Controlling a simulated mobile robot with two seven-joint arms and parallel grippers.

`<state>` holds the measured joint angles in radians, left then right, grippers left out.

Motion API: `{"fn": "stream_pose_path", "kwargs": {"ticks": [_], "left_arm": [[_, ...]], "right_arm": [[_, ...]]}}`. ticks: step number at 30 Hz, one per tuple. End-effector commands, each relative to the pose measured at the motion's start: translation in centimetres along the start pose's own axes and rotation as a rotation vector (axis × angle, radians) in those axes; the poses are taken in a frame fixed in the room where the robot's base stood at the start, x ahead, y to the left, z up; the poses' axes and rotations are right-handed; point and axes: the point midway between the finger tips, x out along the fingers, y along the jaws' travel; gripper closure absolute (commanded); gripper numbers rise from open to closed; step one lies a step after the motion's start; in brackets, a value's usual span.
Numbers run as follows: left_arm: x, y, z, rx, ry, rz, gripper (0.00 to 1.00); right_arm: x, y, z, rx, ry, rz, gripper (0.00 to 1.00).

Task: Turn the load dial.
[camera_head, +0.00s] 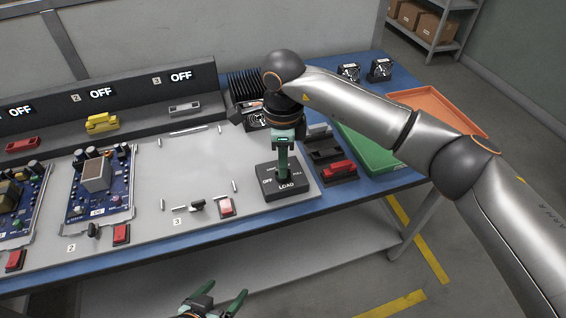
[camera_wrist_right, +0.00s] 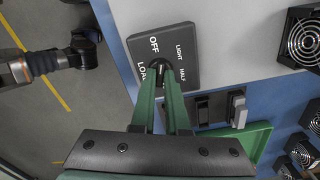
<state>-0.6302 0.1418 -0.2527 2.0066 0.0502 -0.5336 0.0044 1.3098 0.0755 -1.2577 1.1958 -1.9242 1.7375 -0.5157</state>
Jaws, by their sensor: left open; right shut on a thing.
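The load dial's black box (camera_head: 298,184) sits at the right end of the grey bench panel, with white OFF and LOAD lettering visible. In the right wrist view its face (camera_wrist_right: 182,42) reads OFF, LIGHT, HALF and LOAD. My right gripper (camera_head: 283,176) points down over the box. Its green fingers (camera_wrist_right: 165,74) are shut on the dial's dark knob (camera_wrist_right: 158,65), which they mostly hide. The dial's exact setting cannot be read. My left gripper (camera_head: 220,298) is open and empty at the bottom edge of the head view, in front of the bench.
A red-handled switch (camera_head: 338,170) stands just right of the dial box. A green tray (camera_head: 372,150) and an orange tray (camera_head: 440,108) lie further right. Circuit boards (camera_head: 100,188) fill the left side. The panel's middle is bare. Small fans (camera_head: 381,69) stand at the back.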

Motion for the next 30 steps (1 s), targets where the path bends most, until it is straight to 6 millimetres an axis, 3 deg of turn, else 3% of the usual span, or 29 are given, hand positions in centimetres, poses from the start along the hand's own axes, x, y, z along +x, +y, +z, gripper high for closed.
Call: {"fn": "stream_pose_path", "kwargs": {"ticks": [30], "left_arm": [[0.65,-0.12,0.3,0.002,0.01,0.0,0.08]], "right_arm": [[-0.06,-0.05,0.0,0.966,-0.002,-0.002,1.0]]}}
